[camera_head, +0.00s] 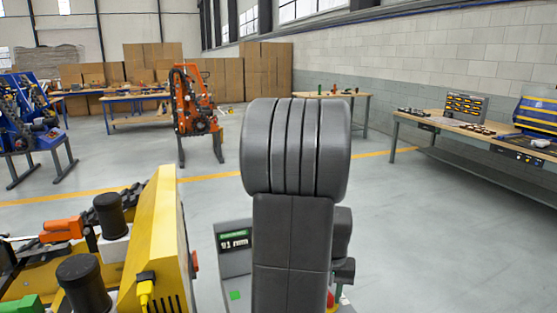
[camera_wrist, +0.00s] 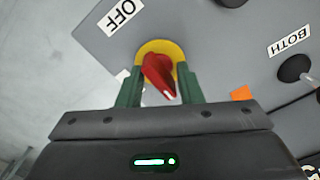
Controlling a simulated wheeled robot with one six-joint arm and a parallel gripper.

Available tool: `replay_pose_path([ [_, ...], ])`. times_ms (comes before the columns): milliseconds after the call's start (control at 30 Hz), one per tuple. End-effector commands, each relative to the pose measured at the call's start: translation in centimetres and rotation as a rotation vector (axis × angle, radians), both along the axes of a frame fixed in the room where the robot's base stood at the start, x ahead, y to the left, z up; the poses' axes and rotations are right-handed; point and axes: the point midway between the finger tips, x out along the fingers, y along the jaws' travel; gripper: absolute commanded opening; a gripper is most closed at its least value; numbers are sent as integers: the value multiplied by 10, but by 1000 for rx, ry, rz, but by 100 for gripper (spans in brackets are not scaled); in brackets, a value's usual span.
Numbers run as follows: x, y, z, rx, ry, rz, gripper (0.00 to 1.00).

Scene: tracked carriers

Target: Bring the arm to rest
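My gripper (camera_wrist: 159,86) shows in the wrist view with its two green fingers spread apart, one on each side of a red knob (camera_wrist: 157,75). The knob sits on a yellow disc (camera_wrist: 160,46) on a grey panel (camera_wrist: 215,30). The knob is turned at a slant, with a white mark at its tip. I see no clear grip of the fingers on it; contact at its sides is hard to judge. In the head view, my dark grey arm (camera_head: 292,240) stands in front of a grey control box (camera_head: 234,270) and hides the gripper.
An OFF label (camera_wrist: 121,13), a BOTH label (camera_wrist: 289,40) and a black knob (camera_wrist: 294,68) are on the panel. A yellow machine (camera_head: 158,245) stands close on the left. Floor at right is clear.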

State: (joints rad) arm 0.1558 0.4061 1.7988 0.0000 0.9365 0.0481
Motion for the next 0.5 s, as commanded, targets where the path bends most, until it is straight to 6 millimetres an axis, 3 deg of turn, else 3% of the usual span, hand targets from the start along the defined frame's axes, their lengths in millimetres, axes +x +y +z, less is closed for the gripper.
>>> replay_pose_path([
  [500,0,0,0,0,0,-332,33],
])
